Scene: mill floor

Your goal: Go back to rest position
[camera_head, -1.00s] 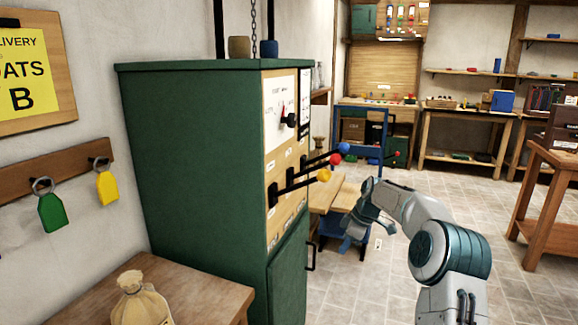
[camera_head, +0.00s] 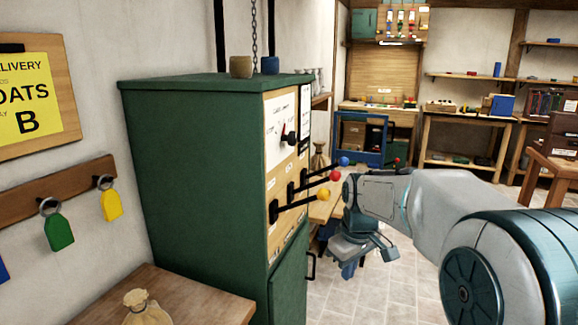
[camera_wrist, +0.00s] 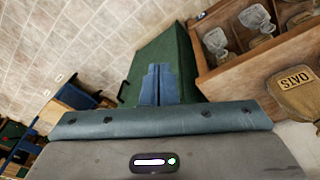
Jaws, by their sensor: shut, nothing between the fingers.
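My gripper (camera_head: 362,262) hangs below my bent arm in the head view, to the right of the green cabinet and clear of it. It points down and to the front. In the wrist view my gripper (camera_wrist: 159,70) shows its blue fingers together, with nothing between them. The green cabinet (camera_head: 195,165) carries levers with a blue knob (camera_head: 344,161), a red knob (camera_head: 335,176) and a yellow knob (camera_head: 323,195). My gripper touches none of these levers.
A wooden table with a sack (camera_head: 144,310) stands at the lower left. Key tags hang on a wall rail (camera_head: 75,190). Workbenches (camera_head: 465,117) line the back wall. Tiled floor (camera_head: 420,295) is open at the right front. In the wrist view an OATS sack (camera_wrist: 298,95) lies at the right.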

